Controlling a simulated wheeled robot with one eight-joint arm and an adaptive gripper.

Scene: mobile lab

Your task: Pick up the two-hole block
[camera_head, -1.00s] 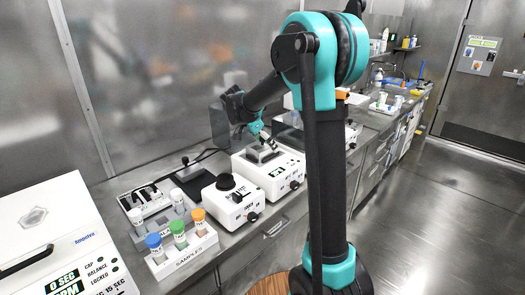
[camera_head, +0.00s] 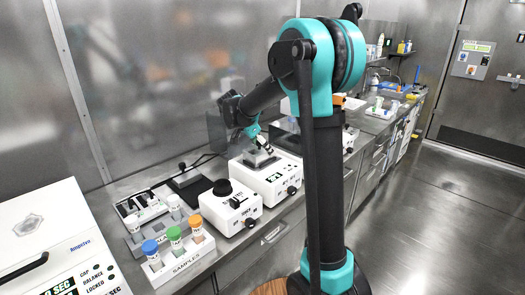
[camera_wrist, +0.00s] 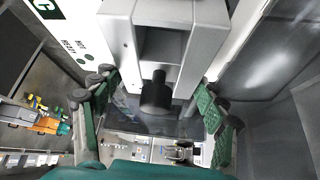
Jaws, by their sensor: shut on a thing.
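The two-hole block is a grey metal block (camera_head: 259,159) at the top of a white heater unit (camera_head: 279,181) with a green display. In the wrist view the grey block (camera_wrist: 185,14) is large at the top middle, with a dark opening and a black round part below it. My gripper (camera_head: 262,148) reaches down onto the block from above.
A white device with a black knob (camera_head: 230,206) stands to the left of the heater. A sample rack (camera_head: 181,263) with colour-capped tubes and a white centrifuge (camera_head: 50,235) are further left. The steel wall is close behind. The floor (camera_head: 440,200) at right is clear.

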